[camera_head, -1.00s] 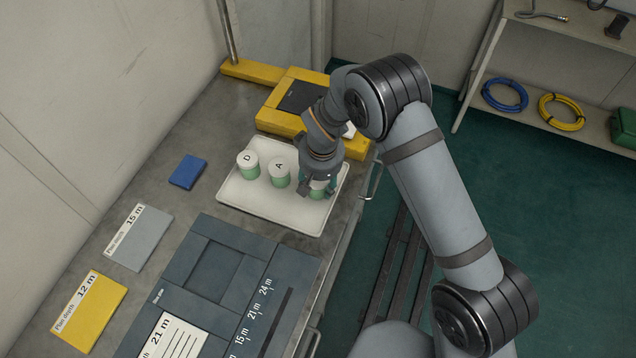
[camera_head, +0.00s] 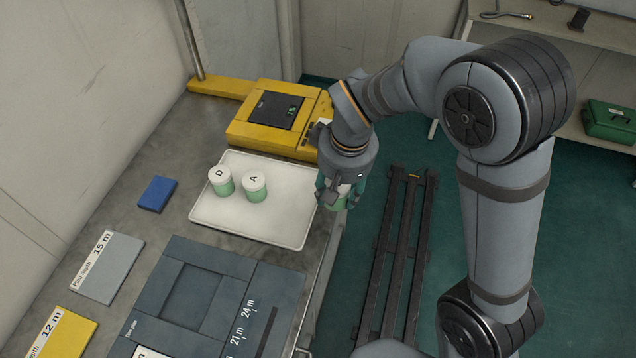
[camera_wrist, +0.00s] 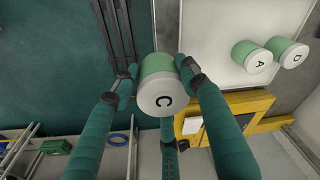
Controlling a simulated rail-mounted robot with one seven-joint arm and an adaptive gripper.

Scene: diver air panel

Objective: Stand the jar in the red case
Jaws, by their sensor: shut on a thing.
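My gripper (camera_head: 340,196) is shut on a green jar with a white lid, held beyond the right edge of the white tray and clear of it. In the wrist view the held jar (camera_wrist: 158,85) shows the letter C on its lid, with the fingers around it. Two similar jars stand on the tray: jar D (camera_head: 221,180) and jar A (camera_head: 255,186). They also show in the wrist view as jar A (camera_wrist: 252,56) and jar D (camera_wrist: 287,50). No red case shows in any view.
The white tray (camera_head: 285,222) lies on the grey counter. A yellow device (camera_head: 240,134) stands behind it. A blue block (camera_head: 157,194), a grey plate (camera_head: 106,268) and a dark panel (camera_head: 180,285) lie on the counter. Dark rails (camera_head: 402,240) lie on the green floor. A green box (camera_head: 608,122) sits on a shelf.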

